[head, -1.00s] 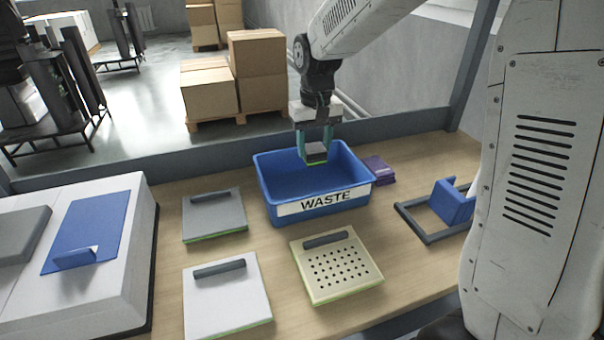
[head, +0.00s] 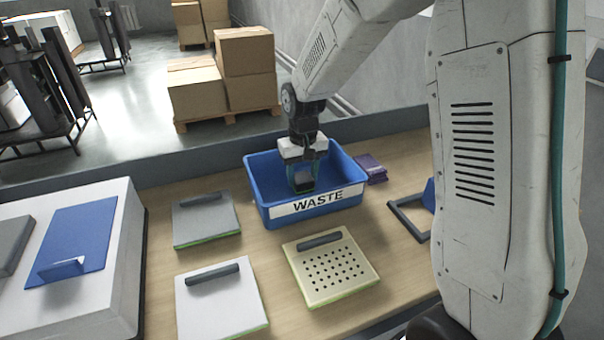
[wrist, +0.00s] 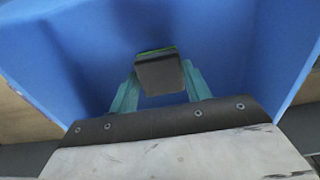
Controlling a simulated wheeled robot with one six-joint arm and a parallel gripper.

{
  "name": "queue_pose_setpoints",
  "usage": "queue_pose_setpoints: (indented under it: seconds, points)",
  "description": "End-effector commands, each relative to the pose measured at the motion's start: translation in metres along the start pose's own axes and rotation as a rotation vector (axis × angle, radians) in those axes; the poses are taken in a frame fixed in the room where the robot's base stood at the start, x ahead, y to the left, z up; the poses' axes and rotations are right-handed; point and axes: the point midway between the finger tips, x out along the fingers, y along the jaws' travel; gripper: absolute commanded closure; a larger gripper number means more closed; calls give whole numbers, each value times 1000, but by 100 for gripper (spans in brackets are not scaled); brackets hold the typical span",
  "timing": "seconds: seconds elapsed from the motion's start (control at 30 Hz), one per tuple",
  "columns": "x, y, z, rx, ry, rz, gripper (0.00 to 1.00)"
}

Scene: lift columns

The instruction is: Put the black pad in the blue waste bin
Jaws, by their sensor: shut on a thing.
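The blue waste bin (head: 262,200) stands on the table with a white "WASTE" label on its front. My gripper (head: 302,182) points down inside the bin's opening, below the rim level. It is shut on the black pad (head: 304,177), a small dark block with a green edge. In the wrist view the pad (wrist: 160,75) sits between the two teal fingers, with the blue bin (wrist: 225,40) around it. I cannot tell whether the pad touches the bin floor.
Purple pads (head: 371,168) lie right of the bin. A grey plate (head: 206,222), a white plate (head: 221,302) and a perforated cream plate (head: 331,270) lie in front. A dark frame (head: 408,222) is at right, a white machine (head: 110,265) at left.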

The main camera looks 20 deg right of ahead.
Motion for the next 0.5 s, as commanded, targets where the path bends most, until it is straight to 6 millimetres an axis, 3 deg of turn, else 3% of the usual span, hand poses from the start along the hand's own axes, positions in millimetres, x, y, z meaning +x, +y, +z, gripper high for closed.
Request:
queue_pose_setpoints:
  seconds: [0.2,0.23,0.3,0.5]
  points:
    - [2,0,0,-1,-1,0,84]
    - [3,0,0,-1,-1,0,49]
    - [2,-1,0,-1,0,0,30]
    - [2,-1,0,-1,0,0,30]
